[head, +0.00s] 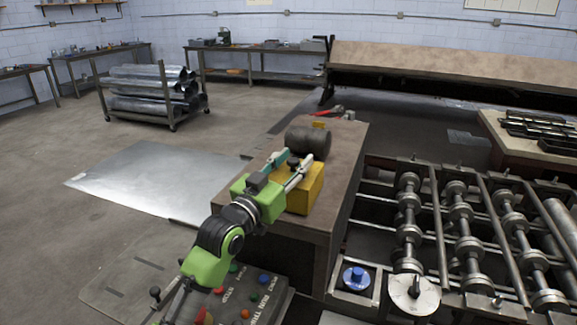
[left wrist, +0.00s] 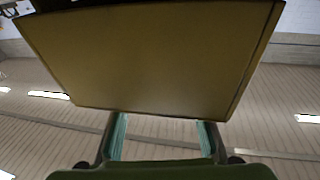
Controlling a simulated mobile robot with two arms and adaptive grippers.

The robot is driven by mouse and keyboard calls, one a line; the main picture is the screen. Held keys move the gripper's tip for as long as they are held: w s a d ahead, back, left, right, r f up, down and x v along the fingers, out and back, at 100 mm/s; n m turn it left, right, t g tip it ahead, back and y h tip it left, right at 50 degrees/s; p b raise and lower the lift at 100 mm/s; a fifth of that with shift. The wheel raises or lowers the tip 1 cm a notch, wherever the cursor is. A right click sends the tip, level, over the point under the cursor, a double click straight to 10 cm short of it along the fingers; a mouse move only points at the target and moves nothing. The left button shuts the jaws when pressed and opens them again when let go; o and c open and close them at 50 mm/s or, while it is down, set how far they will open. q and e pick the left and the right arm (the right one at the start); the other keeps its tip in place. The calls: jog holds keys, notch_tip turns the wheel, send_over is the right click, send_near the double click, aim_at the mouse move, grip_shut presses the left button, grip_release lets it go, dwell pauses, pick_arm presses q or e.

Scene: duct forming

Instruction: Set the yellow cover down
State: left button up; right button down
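The yellow cover (head: 304,190) is a box-like piece with a dark knob on top, at the near end of the brown-topped bench (head: 342,155) in the head view. My left gripper (head: 292,167) reaches over it, with its two fingers on either side of the knob. In the left wrist view one broad face of the yellow cover (left wrist: 150,55) fills the upper middle. The fingers run up behind its edge, and their tips are hidden there. Whether the cover's bottom touches the bench is not clear. My right gripper is not in view.
A dark cylinder (head: 308,141) lies just behind the cover, with red-handled pliers (head: 328,112) beyond it. A roller machine (head: 460,235) stands on the right. A control panel (head: 250,295) is below my left arm. A metal sheet (head: 155,181) lies on the floor.

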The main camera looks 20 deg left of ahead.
pick_arm(q)
jog(key=shift+s+a, duration=0.1)
jog(key=shift+s, duration=0.15)
jog(key=b+v, duration=0.3)
jog(key=v, duration=0.8)
jog(key=shift+s, duration=0.25)
